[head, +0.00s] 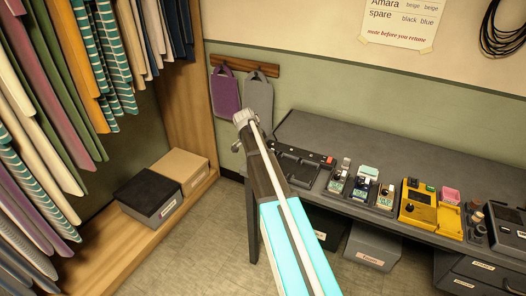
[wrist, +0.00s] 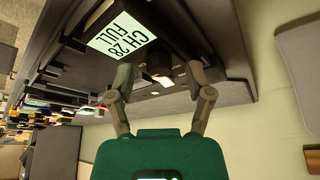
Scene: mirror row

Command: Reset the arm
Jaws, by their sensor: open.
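My arm (head: 290,225), with a cyan and white link, reaches up from the bottom of the head view towards the near left end of the grey desk (head: 330,130). Its far end shows small beside the hanging grey bag, and the fingers cannot be made out there. In the wrist view my gripper (wrist: 161,76) is open, with its two fingers spread apart. A dark device with a lit label reading "CH 28 FULL" (wrist: 122,38) lies beyond the fingers. A dark round part (wrist: 158,66) shows between the fingertips; I cannot tell whether they touch it.
Pedals and small devices (head: 365,190) line the desk, with a yellow unit (head: 417,208) further right. Purple (head: 226,92) and grey (head: 258,98) bags hang on the wall. Clothes hang at left above a black box (head: 150,193) and a tan box (head: 180,168). Floor (head: 215,240) beside my arm is clear.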

